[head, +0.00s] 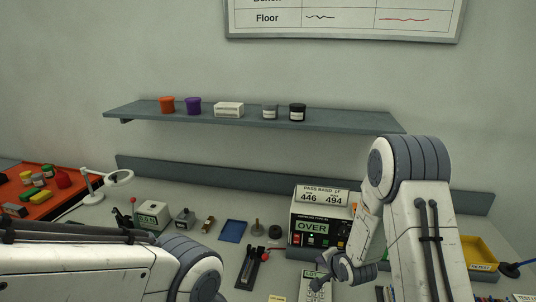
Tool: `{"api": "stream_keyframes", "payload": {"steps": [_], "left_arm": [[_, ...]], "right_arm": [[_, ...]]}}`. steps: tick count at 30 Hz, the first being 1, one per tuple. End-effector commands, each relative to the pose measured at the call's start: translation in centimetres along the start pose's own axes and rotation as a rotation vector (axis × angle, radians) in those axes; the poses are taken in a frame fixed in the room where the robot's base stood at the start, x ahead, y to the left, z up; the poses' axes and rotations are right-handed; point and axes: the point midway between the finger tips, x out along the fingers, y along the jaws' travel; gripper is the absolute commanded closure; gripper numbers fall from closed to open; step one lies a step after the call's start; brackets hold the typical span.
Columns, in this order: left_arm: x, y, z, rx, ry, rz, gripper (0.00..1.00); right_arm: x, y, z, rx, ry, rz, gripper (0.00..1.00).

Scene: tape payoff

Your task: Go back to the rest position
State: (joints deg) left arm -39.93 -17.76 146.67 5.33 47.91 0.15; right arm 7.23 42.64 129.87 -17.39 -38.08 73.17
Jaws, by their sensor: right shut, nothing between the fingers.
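My right arm rises at the right and bends down at its elbow. My right gripper (318,282) is shut and empty, low over the bench, in front of the tester box (308,240) whose green screen reads OVER. A small pale device with a green display lies right by the fingers, partly hidden; I cannot tell whether they touch it. My left arm lies across the lower left and its wrist end drops out at the bottom edge, so my left gripper is not in view.
A sign reading PASS BAND 446 494 (322,195) tops the tester. A blue tray (233,231) and a black tool with red parts (252,268) lie between the arms. A yellow bin (480,252) stands right. A shelf (250,117) with jars spans the wall.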

Motion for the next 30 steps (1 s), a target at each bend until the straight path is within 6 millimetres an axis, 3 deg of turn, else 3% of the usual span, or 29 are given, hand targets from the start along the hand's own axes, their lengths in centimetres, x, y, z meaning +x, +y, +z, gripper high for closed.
{"api": "stream_keyframes", "payload": {"steps": [3,7,11,15,18,21,25,30], "left_arm": [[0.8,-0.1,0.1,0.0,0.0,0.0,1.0],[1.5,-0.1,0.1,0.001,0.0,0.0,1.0],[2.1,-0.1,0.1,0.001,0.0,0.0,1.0],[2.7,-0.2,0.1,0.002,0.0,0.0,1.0],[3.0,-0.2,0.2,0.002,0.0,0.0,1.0],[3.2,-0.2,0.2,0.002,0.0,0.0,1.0],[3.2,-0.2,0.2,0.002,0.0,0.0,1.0],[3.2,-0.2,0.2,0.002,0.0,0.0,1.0]], "right_arm": [[-3.1,-2.9,4.3,-0.262,-0.066,0.073,1.0],[-8.5,-4.0,9.9,-0.583,-0.184,0.169,1.0],[-15.1,-3.2,15.3,-0.898,-0.343,0.23,1.0],[-22.6,-0.6,19.9,-1.212,-0.546,0.25,1.0],[-26.9,1.7,21.8,-1.389,-0.679,0.242,1.0],[-29.9,3.5,22.7,-1.51,-0.778,0.228,1.0],[-31.7,4.7,23.1,-1.583,-0.843,0.219,1.0],[-32.0,4.8,23.1,-1.593,-0.854,0.22,1.0]]}}
